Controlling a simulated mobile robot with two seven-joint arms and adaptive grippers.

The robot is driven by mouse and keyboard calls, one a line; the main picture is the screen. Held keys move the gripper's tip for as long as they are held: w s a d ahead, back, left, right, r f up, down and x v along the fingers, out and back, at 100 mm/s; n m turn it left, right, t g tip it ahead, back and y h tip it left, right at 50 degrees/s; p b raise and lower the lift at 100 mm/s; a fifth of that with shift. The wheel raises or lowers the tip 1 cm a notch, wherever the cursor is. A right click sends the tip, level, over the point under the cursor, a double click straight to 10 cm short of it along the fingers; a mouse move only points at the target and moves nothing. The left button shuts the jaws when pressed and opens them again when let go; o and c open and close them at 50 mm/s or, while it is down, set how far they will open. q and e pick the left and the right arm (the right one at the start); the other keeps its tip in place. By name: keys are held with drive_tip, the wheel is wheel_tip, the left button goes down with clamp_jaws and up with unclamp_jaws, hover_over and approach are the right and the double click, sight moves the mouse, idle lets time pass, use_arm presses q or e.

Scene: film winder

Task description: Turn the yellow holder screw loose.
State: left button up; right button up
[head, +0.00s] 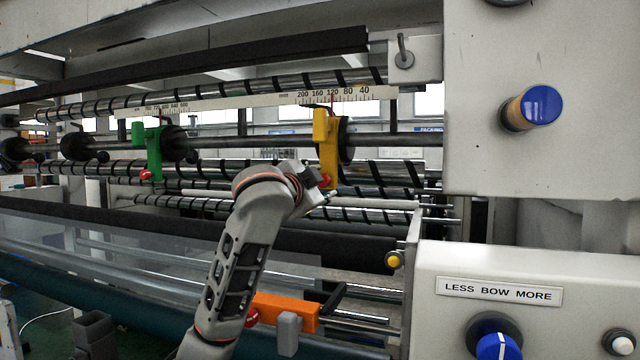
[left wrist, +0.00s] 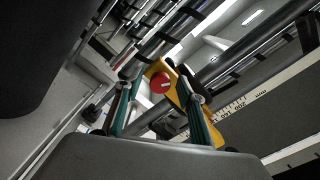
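The yellow holder (head: 326,150) hangs on the horizontal shaft below the ruler. Its red screw (head: 324,180) is at its lower end, partly hidden by my left gripper (head: 328,192). In the left wrist view, the red round screw head (left wrist: 160,82) with a pale mark sits on the yellow holder (left wrist: 184,98). The two fingers of my left gripper (left wrist: 162,88) are spread apart, one on each side of the screw. I see gaps between the fingers and the screw; its exact depth between the tips is hard to tell. My right gripper is not in view.
A green holder (head: 154,152) with a red screw stands left on the same shaft. An orange holder (head: 285,310) sits below, near my left arm. Striped rollers run behind the holders. A white panel with a blue knob (head: 494,340) is at the lower right.

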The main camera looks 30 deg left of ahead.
use_arm(q)
drive_tip(key=v, duration=1.2)
drive_tip(key=shift+s+f, duration=0.1)
drive_tip(key=shift+f, duration=0.05)
idle(0.7)
